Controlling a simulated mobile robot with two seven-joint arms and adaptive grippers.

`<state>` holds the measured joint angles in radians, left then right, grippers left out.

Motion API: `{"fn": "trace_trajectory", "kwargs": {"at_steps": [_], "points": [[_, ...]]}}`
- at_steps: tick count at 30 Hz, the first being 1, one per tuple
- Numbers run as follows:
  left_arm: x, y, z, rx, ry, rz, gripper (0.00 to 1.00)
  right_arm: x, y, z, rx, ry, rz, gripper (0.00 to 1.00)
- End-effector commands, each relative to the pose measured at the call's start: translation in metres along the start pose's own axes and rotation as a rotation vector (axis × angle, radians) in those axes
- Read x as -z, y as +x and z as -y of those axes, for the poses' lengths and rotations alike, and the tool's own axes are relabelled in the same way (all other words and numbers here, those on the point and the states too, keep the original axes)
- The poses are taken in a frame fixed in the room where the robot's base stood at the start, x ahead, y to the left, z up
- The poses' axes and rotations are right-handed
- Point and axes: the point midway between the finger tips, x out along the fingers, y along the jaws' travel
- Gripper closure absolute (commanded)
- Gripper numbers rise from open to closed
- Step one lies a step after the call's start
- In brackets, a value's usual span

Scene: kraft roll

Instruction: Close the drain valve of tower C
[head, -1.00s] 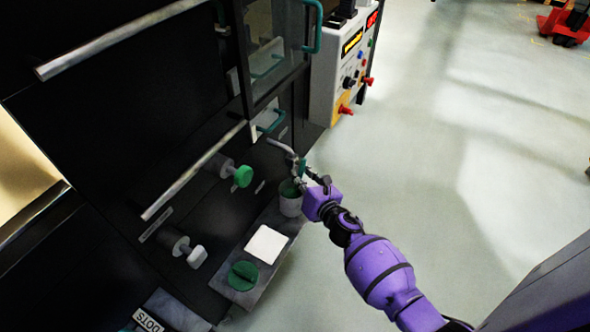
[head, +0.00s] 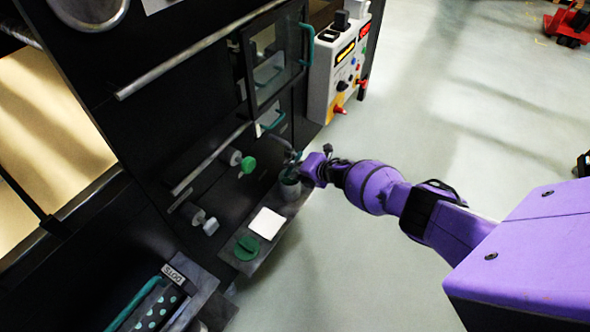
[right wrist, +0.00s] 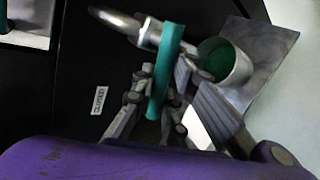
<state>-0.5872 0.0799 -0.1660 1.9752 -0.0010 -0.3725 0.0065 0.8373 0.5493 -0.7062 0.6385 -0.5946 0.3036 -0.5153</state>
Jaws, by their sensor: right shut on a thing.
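A metal drain pipe (right wrist: 118,20) comes out of the black machine front, with a teal valve lever (right wrist: 170,50) on it. In the right wrist view the lever runs across the line of the pipe. My right gripper (right wrist: 155,88) is shut on the lever, its fingers on either side. In the head view my right gripper (head: 296,167) is at the valve, above a grey cup (head: 291,188), and mostly hides the lever. The cup holds something green (right wrist: 216,58). I cannot read a tower letter. My left gripper is not in view.
A grey shelf (head: 248,262) under the valve carries the cup, a white square (head: 266,222) and a green round piece (head: 247,248). A control box (head: 335,70) stands behind.

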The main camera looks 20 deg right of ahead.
Motion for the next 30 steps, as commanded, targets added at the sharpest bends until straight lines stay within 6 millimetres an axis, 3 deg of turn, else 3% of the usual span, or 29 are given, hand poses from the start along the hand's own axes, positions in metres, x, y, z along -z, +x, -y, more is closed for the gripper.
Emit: {"fn": "trace_trajectory", "kwargs": {"at_steps": [12,29,30], "points": [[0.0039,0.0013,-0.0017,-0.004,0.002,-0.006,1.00,-0.0032,-0.0042,-0.0079,0.004,0.170,-0.113,1.00],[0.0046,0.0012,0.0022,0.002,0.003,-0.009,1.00,-0.0025,-0.0046,-0.0101,0.002,0.201,-0.133,1.00],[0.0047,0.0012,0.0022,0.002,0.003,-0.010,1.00,-0.0024,-0.0046,-0.0102,0.002,0.201,-0.133,0.86]]}}
